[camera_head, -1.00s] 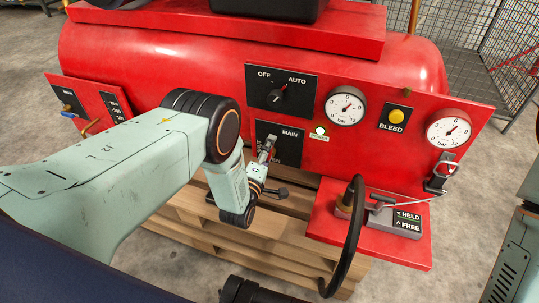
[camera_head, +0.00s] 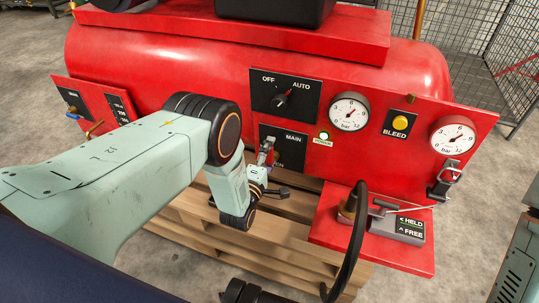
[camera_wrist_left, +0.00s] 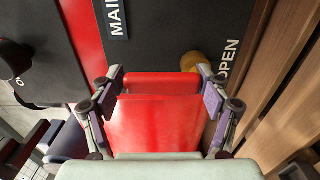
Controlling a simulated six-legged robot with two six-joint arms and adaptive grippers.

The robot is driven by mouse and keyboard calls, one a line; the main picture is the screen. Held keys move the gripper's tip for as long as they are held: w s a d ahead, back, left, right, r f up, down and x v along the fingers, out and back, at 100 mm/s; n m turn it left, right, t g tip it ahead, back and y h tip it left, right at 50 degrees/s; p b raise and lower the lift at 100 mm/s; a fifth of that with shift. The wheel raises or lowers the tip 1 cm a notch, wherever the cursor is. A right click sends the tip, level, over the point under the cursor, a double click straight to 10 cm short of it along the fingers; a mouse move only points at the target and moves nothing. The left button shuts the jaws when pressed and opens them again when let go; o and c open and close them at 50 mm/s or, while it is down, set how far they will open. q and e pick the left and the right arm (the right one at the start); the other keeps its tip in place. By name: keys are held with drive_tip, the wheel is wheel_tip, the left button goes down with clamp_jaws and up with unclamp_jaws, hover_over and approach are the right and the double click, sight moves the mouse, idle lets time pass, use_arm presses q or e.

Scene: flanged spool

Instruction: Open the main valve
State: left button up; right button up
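The main valve panel (camera_head: 291,146) is a black plate on the red tank's front, marked MAIN. In the left wrist view the plate (camera_wrist_left: 160,35) also shows the word OPEN. A brass stem (camera_wrist_left: 195,61) stands out of the plate near that word. A red handle (camera_wrist_left: 155,122) fills the space between my left gripper's fingers (camera_wrist_left: 163,88), with a pad close against each side. My left gripper (camera_head: 265,163) is in front of the plate in the head view, where my arm and gripper hide most of the handle. My right gripper is not in view.
An OFF/AUTO switch (camera_head: 284,94), two gauges (camera_head: 348,112) and a yellow BLEED button (camera_head: 400,122) are on the red board. A wooden pallet (camera_head: 280,238) lies below.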

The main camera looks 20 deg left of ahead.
use_arm(q)
drive_tip(key=o, duration=0.4)
drive_tip(key=shift+c, duration=0.2)
drive_tip(key=shift+s+f, duration=0.1)
drive_tip(key=shift+s, duration=0.05)
drive_tip(key=s, duration=1.1)
drive_tip(key=shift+s+a, duration=0.2)
drive_tip(key=shift+s, duration=0.2)
drive_tip(key=shift+w, duration=0.1)
drive_tip(key=w, duration=1.1)
drive_tip(key=shift+w+d, duration=0.2)
drive_tip(key=shift+w, duration=0.2)
drive_tip(key=shift+s, duration=0.15)
